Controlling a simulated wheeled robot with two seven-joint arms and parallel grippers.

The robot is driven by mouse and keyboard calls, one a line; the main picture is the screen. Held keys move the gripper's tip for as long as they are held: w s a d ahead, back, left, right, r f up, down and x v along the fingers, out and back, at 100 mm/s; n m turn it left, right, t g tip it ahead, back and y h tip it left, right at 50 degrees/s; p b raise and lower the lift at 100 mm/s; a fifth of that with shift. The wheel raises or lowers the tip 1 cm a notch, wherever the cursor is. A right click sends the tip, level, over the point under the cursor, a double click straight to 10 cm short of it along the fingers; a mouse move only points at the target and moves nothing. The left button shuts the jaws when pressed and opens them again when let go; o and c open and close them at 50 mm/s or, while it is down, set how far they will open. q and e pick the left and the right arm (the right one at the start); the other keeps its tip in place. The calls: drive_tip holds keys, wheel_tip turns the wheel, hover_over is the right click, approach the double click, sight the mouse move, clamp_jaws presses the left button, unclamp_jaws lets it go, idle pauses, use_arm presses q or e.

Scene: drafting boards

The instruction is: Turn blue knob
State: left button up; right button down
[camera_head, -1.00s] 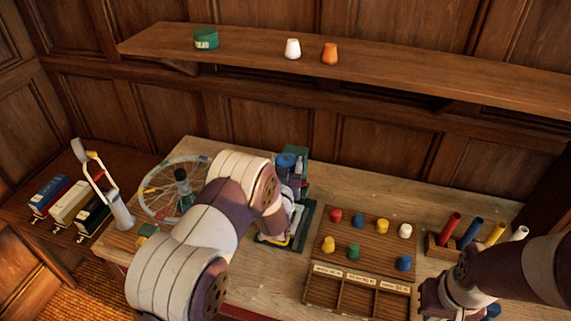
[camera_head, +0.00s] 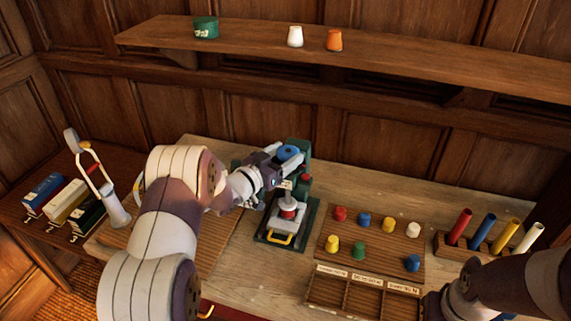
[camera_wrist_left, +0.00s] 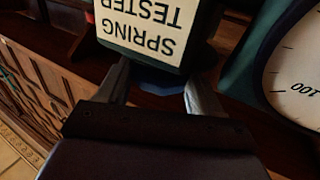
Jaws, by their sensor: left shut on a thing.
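The blue knob (camera_head: 289,153) sits at the top of the green spring tester (camera_head: 299,150) at the back middle of the table. My left gripper (camera_head: 281,160) reaches it from the left and is shut on it. In the left wrist view the knob (camera_wrist_left: 158,82) shows dark blue between the two fingers, partly hidden by the tester's head. An upside-down "SPRING TESTER" label (camera_wrist_left: 150,25) is just beyond. My right gripper (camera_head: 435,305) is at the lower right, mostly hidden by its arm; its fingers cannot be made out.
A board of coloured knobs (camera_head: 375,247) and a compartment tray (camera_head: 350,290) lie right of the tester. A rack of coloured tubes (camera_head: 455,247) stands further right. A shelf (camera_head: 390,55) runs above. A round dial (camera_wrist_left: 295,75) is close on the wrist view's right.

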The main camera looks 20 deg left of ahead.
use_arm(q)
drive_tip(key=m+g+h, duration=0.1)
drive_tip(key=m+g+h+b, duration=0.1)
drive_tip(key=h, duration=0.1)
drive_tip(key=m+g+h, duration=0.1)
drive_tip(key=shift+w+a+f+m+h+b, duration=0.15)
drive_tip(key=shift+w+a+m+h+b, duration=0.1)
drive_tip(key=shift+m+h+b, duration=0.15)
drive_tip(key=shift+m+g+h+b, duration=0.3)
drive_tip(key=shift+m+g+h, duration=0.5)
drive_tip(key=shift+g, duration=0.7)
drive_tip(key=o, duration=1.1)
drive_tip(key=shift+c, duration=0.2)
drive_tip(key=shift+w, duration=0.1)
